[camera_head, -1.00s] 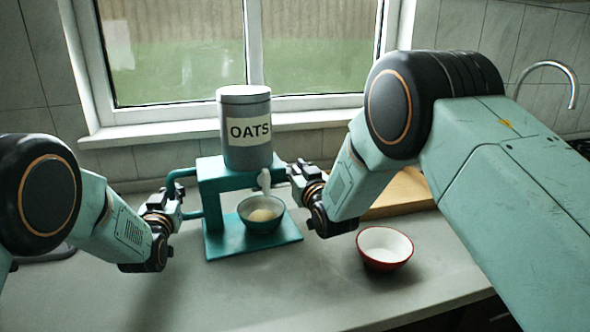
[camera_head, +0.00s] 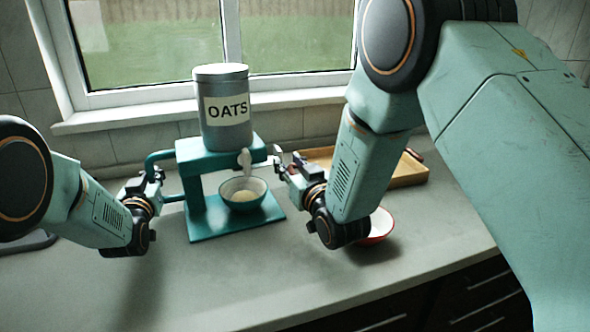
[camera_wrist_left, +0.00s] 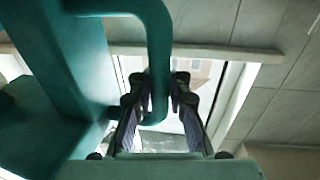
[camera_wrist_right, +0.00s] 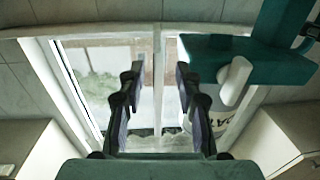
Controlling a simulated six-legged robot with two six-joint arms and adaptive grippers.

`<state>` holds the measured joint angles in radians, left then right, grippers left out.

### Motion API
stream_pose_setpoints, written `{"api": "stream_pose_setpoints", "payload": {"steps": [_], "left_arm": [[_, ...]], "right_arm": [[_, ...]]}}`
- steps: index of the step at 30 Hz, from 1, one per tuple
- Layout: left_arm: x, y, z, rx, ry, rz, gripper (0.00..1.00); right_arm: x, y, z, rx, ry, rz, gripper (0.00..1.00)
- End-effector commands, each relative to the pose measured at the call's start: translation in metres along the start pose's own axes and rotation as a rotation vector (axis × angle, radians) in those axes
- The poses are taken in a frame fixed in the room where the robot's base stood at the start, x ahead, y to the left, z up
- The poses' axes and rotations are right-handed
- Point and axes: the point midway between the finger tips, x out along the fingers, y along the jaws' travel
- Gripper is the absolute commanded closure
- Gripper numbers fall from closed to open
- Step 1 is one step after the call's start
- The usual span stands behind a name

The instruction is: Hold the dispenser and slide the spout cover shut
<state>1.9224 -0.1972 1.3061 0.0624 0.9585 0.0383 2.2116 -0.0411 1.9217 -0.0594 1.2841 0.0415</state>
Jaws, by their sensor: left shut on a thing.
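The teal dispenser (camera_head: 195,187) stands on the counter with a grey canister labelled OATS (camera_head: 227,112) on top. A white spout piece (camera_head: 245,161) hangs at its front; it also shows in the right wrist view (camera_wrist_right: 235,82). My left gripper (camera_head: 157,176) is shut on the dispenser's teal side handle (camera_wrist_left: 157,60). My right gripper (camera_head: 277,157) is open and empty, to the right of the spout piece and apart from it. In the right wrist view the open fingers (camera_wrist_right: 160,80) have the spout piece off to their right.
A teal bowl with oats (camera_head: 243,190) stands on the dispenser's base under the spout. A red bowl (camera_head: 379,228) is partly hidden behind my right arm. A wooden tray (camera_head: 408,175) lies at the back right. The front counter is clear.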

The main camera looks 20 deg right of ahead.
Motion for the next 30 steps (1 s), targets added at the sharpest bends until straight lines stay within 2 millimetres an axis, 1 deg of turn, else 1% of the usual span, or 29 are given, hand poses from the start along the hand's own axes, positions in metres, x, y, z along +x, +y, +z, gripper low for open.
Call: {"api": "stream_pose_setpoints", "payload": {"steps": [1, 3, 7, 11, 20, 21, 30], "left_arm": [[0.0, 0.0, 0.0, 0.0, -0.001, 0.0, 1.0], [0.0, 0.0, 0.001, 0.0, -0.001, 0.0, 1.0], [0.0, 0.0, 0.001, 0.0, -0.001, 0.0, 1.0], [0.0, 0.0, 0.001, 0.0, -0.001, 0.0, 1.0], [0.0, -0.001, 0.0, 0.0, -0.001, -0.001, 1.0], [0.0, -0.001, 0.0, 0.0, -0.001, -0.001, 0.85], [0.0, -0.001, 0.0, 0.0, -0.001, -0.001, 0.59]], "right_arm": [[-0.007, 0.0, 0.001, 0.0, -0.002, 0.0, 0.66], [-0.015, 0.0, 0.001, 0.0, -0.002, 0.0, 0.66], [-0.024, 0.0, 0.0, 0.0, 0.0, 0.0, 0.66], [-0.027, 0.0, 0.0, 0.0, 0.001, 0.0, 0.66], [-0.026, 0.0, 0.0, 0.0, 0.001, 0.0, 0.66], [-0.026, 0.0, 0.0, 0.0, 0.001, 0.0, 0.66], [-0.026, 0.0, 0.0, 0.0, 0.0, 0.0, 0.66]]}}
